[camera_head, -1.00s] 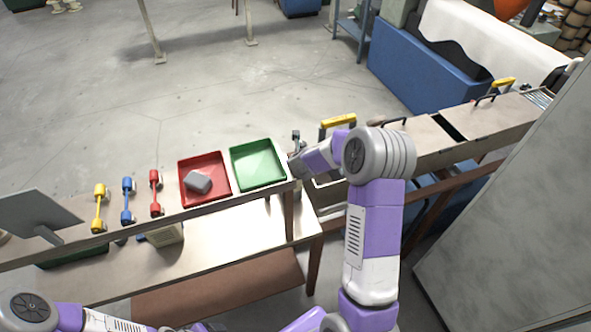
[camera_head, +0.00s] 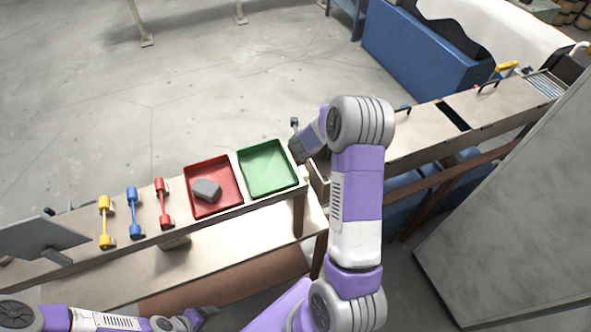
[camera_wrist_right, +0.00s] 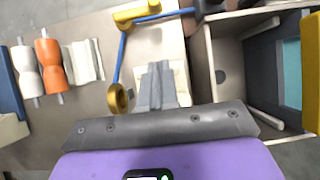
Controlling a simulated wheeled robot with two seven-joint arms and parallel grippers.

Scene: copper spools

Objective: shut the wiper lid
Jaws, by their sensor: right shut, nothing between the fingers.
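My right gripper (camera_wrist_right: 157,82) is shut and empty in the wrist view, above a tan bench surface. To its right stands an open-topped box (camera_wrist_right: 222,75) with pale walls and a teal patch inside. A yellow bar (camera_wrist_right: 313,60) shows at the box's far right edge; I cannot tell if it belongs to the wiper lid. In the head view my right arm hides most of this spot. Tan covers with handles (camera_head: 490,86) lie along the machine to the right, with a dark gap (camera_head: 453,116) between them. My left gripper (camera_head: 208,312) is low at the bottom edge, its jaws unclear.
A yellow-and-blue roller frame (camera_wrist_right: 122,55) is left of my right fingers, with orange (camera_wrist_right: 50,65) and white (camera_wrist_right: 83,62) spools beyond. A red tray (camera_head: 228,205) holding a grey block and an empty green tray (camera_head: 267,180) stand left of my right arm.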

